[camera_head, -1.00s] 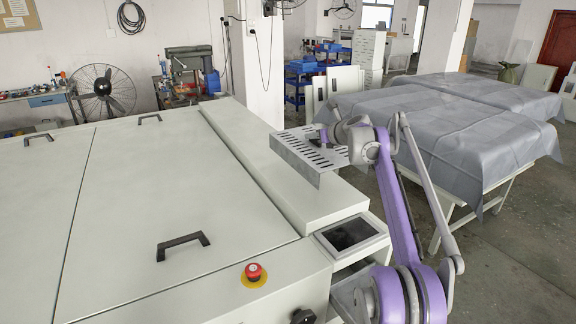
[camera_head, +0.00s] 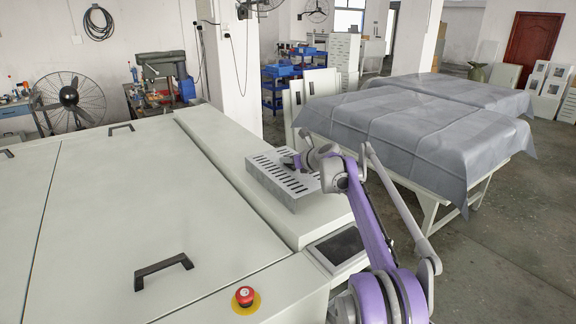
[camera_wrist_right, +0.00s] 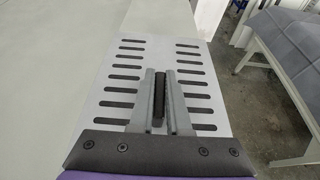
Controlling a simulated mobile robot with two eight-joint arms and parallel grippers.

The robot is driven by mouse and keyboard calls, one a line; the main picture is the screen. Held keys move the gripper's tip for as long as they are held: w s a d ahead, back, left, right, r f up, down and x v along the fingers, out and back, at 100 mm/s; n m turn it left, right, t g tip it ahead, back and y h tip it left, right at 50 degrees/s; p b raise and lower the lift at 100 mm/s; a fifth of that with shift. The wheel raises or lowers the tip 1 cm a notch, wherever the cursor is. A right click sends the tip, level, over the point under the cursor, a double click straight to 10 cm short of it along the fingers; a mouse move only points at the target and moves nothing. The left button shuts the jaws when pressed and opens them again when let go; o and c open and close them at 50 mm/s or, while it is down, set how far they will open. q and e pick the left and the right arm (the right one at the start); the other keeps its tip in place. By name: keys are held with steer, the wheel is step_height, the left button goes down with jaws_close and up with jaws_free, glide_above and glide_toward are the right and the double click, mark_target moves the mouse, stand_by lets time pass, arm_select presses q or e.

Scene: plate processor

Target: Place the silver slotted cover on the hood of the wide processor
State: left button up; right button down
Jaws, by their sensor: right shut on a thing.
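The silver slotted cover (camera_head: 272,181) is a bent metal sheet with rows of slots, over the right part of the wide processor (camera_head: 95,210). My right gripper (camera_head: 293,163) is shut on the cover's black handle, which shows between the fingers in the right wrist view (camera_wrist_right: 159,88). The cover is at or just above the raised pale hood (camera_head: 228,152); I cannot tell whether it touches. In the right wrist view the slotted cover (camera_wrist_right: 113,58) extends ahead of the fingers, with pale surface on its left. My left gripper is not in view.
A red emergency button (camera_head: 244,296), a black handle (camera_head: 164,271) and a dark screen (camera_head: 338,246) are on the processor's near side. A cloth-covered table (camera_head: 420,125) stands to the right. Open floor (camera_head: 500,240) lies at the right.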

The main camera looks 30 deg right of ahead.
steer(key=shift+s+f, duration=0.1)
steer(key=shift+f, duration=0.5)
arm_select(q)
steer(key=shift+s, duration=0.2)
arm_select(e)
steer(key=shift+s, duration=0.1)
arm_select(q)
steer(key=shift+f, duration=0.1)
arm_select(e)
steer(key=shift+f, duration=0.1)
steer(key=c, duration=0.9)
jaws_free()
steer(key=shift+r, duration=0.2)
steer(key=b+v, duration=0.1)
steer(key=v, duration=0.9)
steer(key=shift+s, duration=0.35)
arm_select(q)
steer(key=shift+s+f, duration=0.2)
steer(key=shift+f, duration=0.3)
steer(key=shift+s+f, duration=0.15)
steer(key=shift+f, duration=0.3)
arm_select(e)
steer(key=shift+s+r, duration=0.3)
steer(key=shift+s, duration=0.25)
